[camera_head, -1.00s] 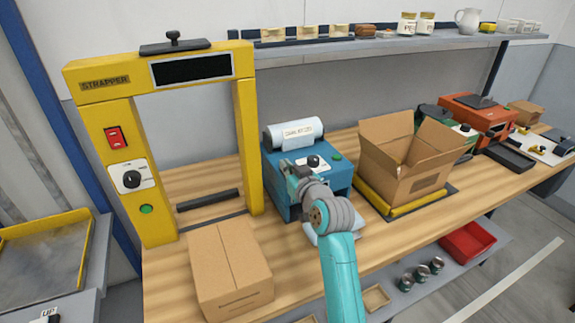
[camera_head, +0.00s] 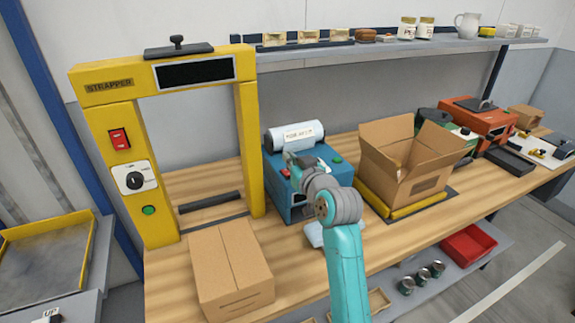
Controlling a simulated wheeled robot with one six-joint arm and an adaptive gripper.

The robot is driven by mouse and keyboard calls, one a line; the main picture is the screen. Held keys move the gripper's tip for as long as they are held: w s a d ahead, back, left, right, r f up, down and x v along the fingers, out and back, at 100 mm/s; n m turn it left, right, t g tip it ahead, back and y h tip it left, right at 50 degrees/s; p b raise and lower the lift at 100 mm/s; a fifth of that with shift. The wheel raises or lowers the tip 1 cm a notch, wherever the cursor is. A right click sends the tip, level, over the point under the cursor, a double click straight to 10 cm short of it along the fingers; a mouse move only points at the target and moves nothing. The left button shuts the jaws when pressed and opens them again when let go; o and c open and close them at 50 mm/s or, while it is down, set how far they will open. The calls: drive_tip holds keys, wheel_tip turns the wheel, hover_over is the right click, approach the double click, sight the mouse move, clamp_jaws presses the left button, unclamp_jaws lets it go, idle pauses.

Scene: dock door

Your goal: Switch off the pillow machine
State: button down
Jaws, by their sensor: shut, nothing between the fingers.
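The pillow machine appears to be the blue box (camera_head: 290,205) on the bench, with a white labelled film roll (camera_head: 296,136) on top. A red button (camera_head: 285,172) shows on the left of its sloping top panel and a green button (camera_head: 337,160) on the right. My gripper (camera_head: 291,158) is shut and empty, over the panel between these buttons, close to the red one. My gripper and wrist hide the middle of the panel. Whether the fingers touch the machine cannot be told.
The yellow strapper frame (camera_head: 250,150) stands just left, with a closed carton (camera_head: 222,265) in front. An open carton (camera_head: 408,165) stands right on a yellow-edged platform. A shelf (camera_head: 380,48) runs along the wall behind.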

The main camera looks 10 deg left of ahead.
drive_tip(key=s+d+r, duration=0.3)
drive_tip(key=s+d, duration=0.1)
drive_tip(key=s, duration=0.2)
drive_tip(key=shift+s, duration=0.1)
